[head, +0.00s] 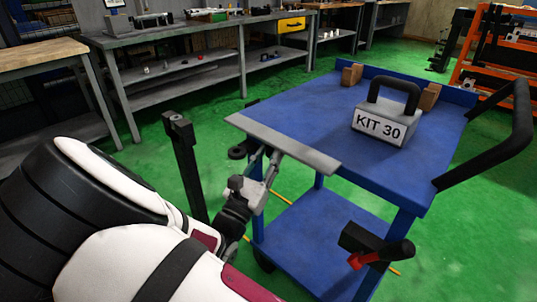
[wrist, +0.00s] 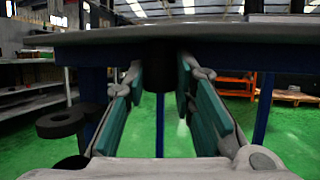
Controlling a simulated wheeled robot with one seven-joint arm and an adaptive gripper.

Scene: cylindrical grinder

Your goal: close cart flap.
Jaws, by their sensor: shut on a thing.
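The blue cart (head: 340,105) stands in front of me in the head view. A flat grey flap (head: 285,142) lies along its near left edge, looking roughly level with the top. In the wrist view the flap (wrist: 230,37) shows nearly edge-on, above the fingers. My gripper (head: 270,163) is under the flap from the near side. In the wrist view its teal-padded fingers (wrist: 160,75) stand on both sides of a black piece (wrist: 160,66) that hangs under the flap, and they are shut on it. The flap's hinge is hidden.
A grey KIT 30 weight (head: 382,125) and brown blocks (head: 352,74) stand on the cart top. A black post (head: 185,165) rises left of my gripper. A black-and-red handle (head: 375,248) juts from the cart's near side. Workbenches (head: 180,45) line the back; green floor lies between.

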